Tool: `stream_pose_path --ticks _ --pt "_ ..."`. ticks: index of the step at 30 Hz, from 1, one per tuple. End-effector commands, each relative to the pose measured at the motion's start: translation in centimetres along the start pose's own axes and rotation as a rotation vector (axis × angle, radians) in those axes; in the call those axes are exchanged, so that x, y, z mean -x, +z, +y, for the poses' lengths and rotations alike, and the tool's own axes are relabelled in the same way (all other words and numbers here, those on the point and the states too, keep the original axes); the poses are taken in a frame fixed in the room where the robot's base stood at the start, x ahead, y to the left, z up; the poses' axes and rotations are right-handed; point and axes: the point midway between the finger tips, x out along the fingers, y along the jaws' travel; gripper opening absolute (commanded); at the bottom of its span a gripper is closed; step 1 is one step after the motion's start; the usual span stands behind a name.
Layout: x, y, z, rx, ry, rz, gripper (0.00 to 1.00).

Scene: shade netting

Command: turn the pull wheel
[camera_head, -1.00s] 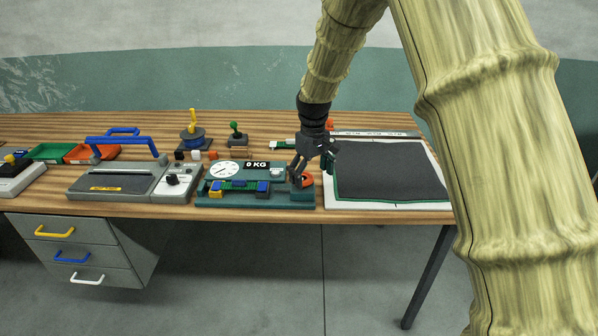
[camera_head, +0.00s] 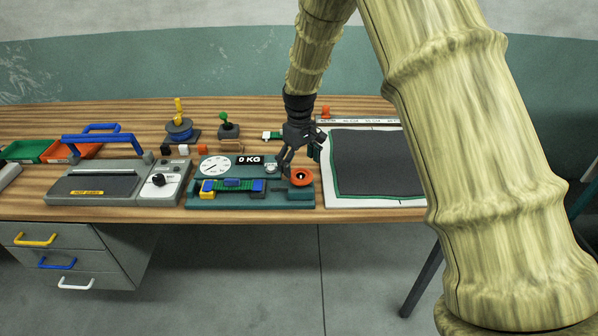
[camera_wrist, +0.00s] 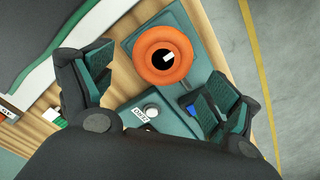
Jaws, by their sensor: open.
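The pull wheel (camera_head: 300,176) is an orange ring with a dark centre and a small white mark. It sits at the right end of the green tester base (camera_head: 250,201). In the wrist view the wheel (camera_wrist: 162,55) lies ahead of my gripper (camera_wrist: 158,95), roughly between the lines of its two spread fingers and apart from both. In the head view my gripper (camera_head: 302,158) is open and empty, just above and behind the wheel. The tester also carries a white dial (camera_head: 214,167), a 0 KG display (camera_head: 249,160) and a green strip between blue-and-yellow clamps (camera_head: 233,186).
A dark sheet on a white board (camera_head: 374,202) lies right of the tester. A grey sealing machine with a blue handle (camera_head: 95,184) stands left. The table's front edge is close to the tester.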

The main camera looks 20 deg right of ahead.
Motion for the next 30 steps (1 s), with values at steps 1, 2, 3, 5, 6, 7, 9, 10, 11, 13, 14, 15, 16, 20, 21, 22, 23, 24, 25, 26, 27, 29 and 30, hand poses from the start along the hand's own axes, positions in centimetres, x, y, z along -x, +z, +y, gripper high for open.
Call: stream_pose_path --ticks 1,2,3,5,6,7,9,10,11,13,14,15,16,20,21,22,23,24,25,26,27,29,30 --pt "-0.6 0.1 0.0 0.0 -0.001 -0.003 0.89" --pt "-1.0 0.1 0.0 0.0 -0.001 -0.002 0.89" --pt "-1.6 0.1 0.0 0.0 -0.001 -0.002 0.89" --pt "-2.3 0.0 0.0 0.0 -0.001 -0.002 0.89" --pt "-2.7 0.0 0.0 0.0 -0.001 -0.001 0.89" --pt "-3.0 0.0 0.0 0.0 -0.001 -0.001 0.89" --pt "-3.6 0.0 0.0 0.0 0.0 -0.001 0.89" --pt "-3.8 0.0 0.0 0.0 0.0 -0.001 0.89" --pt "-4.0 0.0 0.0 0.0 0.0 0.0 0.89" --pt "-4.3 0.0 0.0 0.0 0.0 0.0 0.89" --pt "-4.4 0.0 0.0 0.0 0.0 0.0 0.89" --pt "-4.5 0.0 0.0 0.0 0.0 0.0 0.89" --pt "-4.5 0.0 0.0 0.0 0.0 0.0 0.89" --pt "-4.6 0.0 0.0 0.0 0.0 0.0 0.89" --pt "-4.6 0.0 0.0 0.0 0.0 0.0 0.89" --pt "-4.6 0.0 0.0 0.0 0.0 0.0 0.89" --pt "-4.6 0.0 0.0 0.0 0.0 0.0 0.89" --pt "-4.6 0.0 0.0 0.0 0.0 0.0 0.84" --pt "-4.5 0.0 0.0 0.0 0.0 0.0 0.78" --pt "-4.5 0.0 0.0 0.0 0.0 0.0 0.73" --pt "-4.5 0.0 0.0 0.0 0.0 0.0 0.66" --pt "-4.5 0.0 0.0 0.0 0.0 0.001 0.55" --pt "-4.5 0.0 0.0 0.0 0.0 0.001 0.47"
